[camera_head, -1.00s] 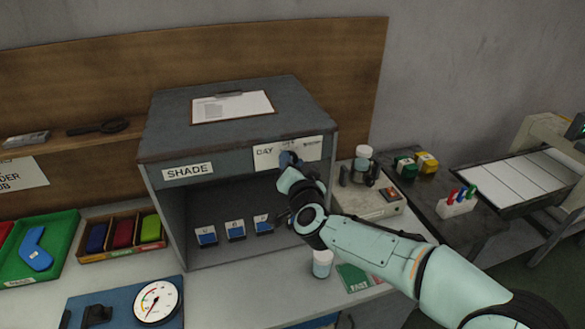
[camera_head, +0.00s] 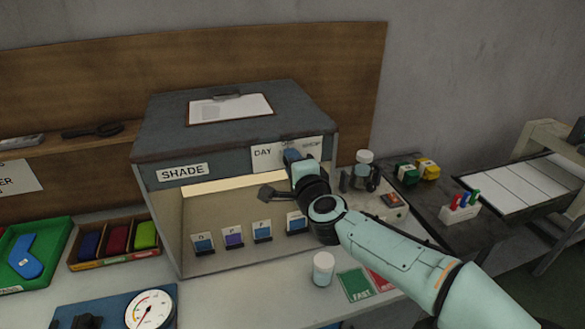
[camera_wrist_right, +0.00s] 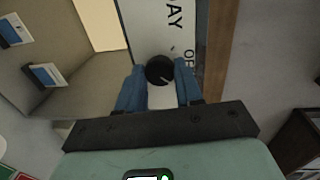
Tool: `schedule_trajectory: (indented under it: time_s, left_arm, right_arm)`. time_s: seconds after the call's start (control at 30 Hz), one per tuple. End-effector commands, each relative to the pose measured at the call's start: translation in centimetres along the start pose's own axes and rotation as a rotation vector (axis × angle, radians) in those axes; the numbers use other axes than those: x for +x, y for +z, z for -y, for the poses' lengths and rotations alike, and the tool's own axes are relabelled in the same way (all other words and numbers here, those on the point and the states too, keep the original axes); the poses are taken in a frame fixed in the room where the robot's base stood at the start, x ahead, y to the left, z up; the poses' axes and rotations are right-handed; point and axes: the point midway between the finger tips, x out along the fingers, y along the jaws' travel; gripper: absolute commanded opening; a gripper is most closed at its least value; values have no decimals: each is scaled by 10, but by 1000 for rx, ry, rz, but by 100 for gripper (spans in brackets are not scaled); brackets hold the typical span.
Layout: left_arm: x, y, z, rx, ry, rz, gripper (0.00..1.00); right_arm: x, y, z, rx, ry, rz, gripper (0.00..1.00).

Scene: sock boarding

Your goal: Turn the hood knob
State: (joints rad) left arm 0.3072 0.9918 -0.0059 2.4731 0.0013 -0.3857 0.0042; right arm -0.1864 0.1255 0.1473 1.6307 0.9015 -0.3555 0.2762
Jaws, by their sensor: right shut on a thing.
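The shade hood is a grey box (camera_head: 160,230) with a lit, cream interior and an open front. Its top right front carries a white label plate (camera_head: 262,160) reading DAY at left. In the right wrist view, the black round knob (camera_wrist_right: 160,69) sits on this plate between the words DAY and what looks like OFF. My right gripper (camera_head: 291,156) is at the plate, and its blue fingers (camera_wrist_right: 159,82) are closed on either side of the knob. The head view hides the knob behind the gripper. My left gripper is not in view.
Several small swatch cards (camera_head: 262,231) stand inside the hood. A clipboard (camera_head: 230,108) lies on top. A white-capped jar (camera_head: 323,268) and a green card (camera_head: 355,284) are in front, below my right arm. A dial gauge (camera_head: 150,311) and colour trays (camera_head: 143,236) are at left.

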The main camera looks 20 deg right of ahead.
Motion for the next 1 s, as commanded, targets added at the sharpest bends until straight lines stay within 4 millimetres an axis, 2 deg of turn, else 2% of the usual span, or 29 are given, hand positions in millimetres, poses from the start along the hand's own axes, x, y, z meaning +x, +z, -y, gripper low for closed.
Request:
schedule_trajectory:
  time_s: [0.3,0.83,0.87,0.9,0.93,1.0]
  left_arm:
    - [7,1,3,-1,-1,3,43]
    - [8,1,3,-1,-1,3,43]
    - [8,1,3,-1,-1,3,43]
    - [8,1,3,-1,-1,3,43]
    - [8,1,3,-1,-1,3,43]
    - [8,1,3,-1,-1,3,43]
  right_arm:
    - [0,-1,-1,120,0,13,5]
    - [0,-1,-1,144,0,16,5]
    - [0,-1,-1,144,0,16,39]
    - [0,-1,-1,144,0,16,52]
    - [0,-1,-1,143,0,16,60]
    - [0,-1,0,143,0,16,60]
